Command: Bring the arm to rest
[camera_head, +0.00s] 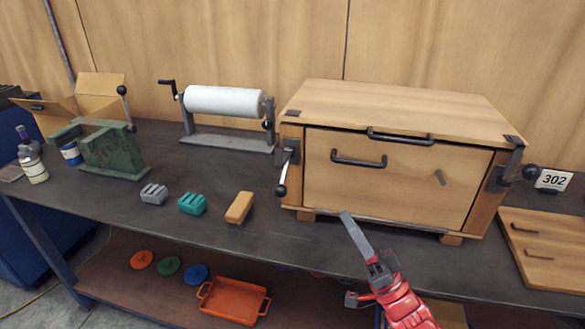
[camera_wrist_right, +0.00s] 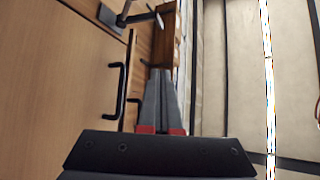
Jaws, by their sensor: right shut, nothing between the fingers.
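My right gripper (camera_head: 348,218) reaches in from the lower right on a red arm. Its long grey fingers are shut and empty, in front of the lower part of a wooden box (camera_head: 330,185) on the dark workbench. In the right wrist view the fingers (camera_wrist_right: 161,75) lie together with nothing between them, beside the box front and its black handle (camera_wrist_right: 117,90). I cannot tell whether the fingertips touch the box. My left gripper is not in view.
The bench (camera_head: 300,250) holds a roll stand (camera_head: 228,142), a green press (camera_head: 112,150), grey (camera_head: 154,194) and teal (camera_head: 192,204) blocks, and an orange block (camera_head: 239,207). A wooden panel (camera_head: 565,225) lies at right. An orange tray (camera_head: 232,301) sits on the lower shelf.

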